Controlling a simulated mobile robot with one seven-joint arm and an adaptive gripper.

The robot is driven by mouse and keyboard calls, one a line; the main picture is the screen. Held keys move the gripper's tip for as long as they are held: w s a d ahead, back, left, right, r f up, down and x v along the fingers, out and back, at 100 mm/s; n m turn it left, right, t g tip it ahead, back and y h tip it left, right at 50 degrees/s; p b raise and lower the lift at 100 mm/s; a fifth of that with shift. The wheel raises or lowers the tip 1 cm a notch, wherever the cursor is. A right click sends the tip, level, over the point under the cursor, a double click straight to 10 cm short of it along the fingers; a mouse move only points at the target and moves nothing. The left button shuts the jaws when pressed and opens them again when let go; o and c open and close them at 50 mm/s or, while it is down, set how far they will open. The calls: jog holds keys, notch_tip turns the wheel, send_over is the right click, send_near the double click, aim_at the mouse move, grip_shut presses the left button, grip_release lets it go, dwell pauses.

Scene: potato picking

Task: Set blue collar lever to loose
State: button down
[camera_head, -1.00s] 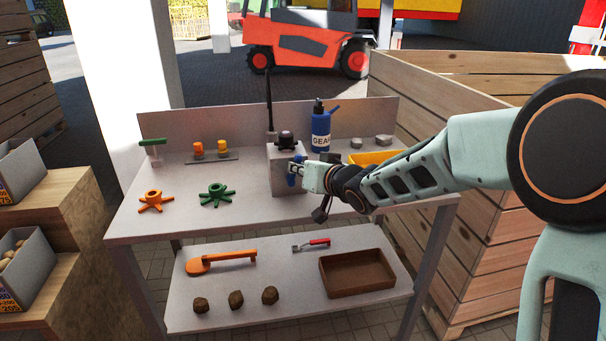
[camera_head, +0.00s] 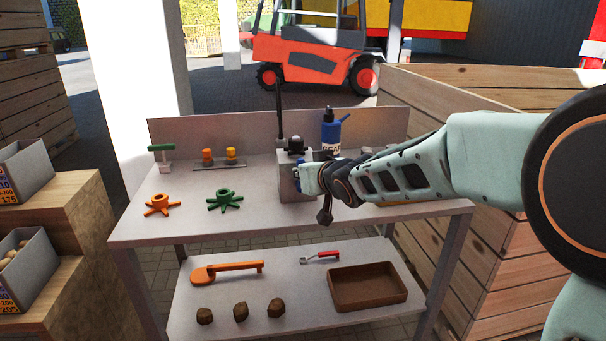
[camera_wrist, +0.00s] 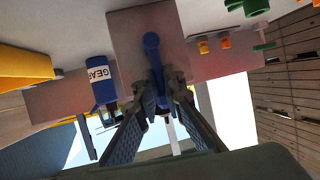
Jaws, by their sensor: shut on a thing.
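The blue collar lever (camera_wrist: 151,41) shows in the wrist view as a blue bar with a rounded end, running along the face of a grey block (camera_wrist: 122,28). My gripper (camera_wrist: 165,88) is shut on the lever, with a finger on each side of it. In the head view the grey block (camera_head: 286,189) stands on the table, with a dark fitting on top. My gripper (camera_head: 304,178) is at its right front side and hides most of the lever there. Whether the lever is at loose cannot be told.
A blue bottle (camera_head: 331,130) stands behind my gripper. An orange star-shaped part (camera_head: 162,205) and a green one (camera_head: 224,200) lie on the table's left. A tall wooden crate (camera_head: 490,240) is close on the right. The lower shelf holds a brown tray (camera_head: 367,304).

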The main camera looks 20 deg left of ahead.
jog(key=c, duration=2.2)
grip_release()
jog(key=shift+w+r, duration=0.2)
jog(key=shift+r, duration=0.4)
jog(key=shift+o, duration=0.9)
jog(key=shift+s+f, duration=0.1)
jog(key=shift+f, duration=0.1)
jog(key=v, duration=0.7)
jog(key=shift+s, duration=0.2)
jog(key=shift+d+r, duration=0.15)
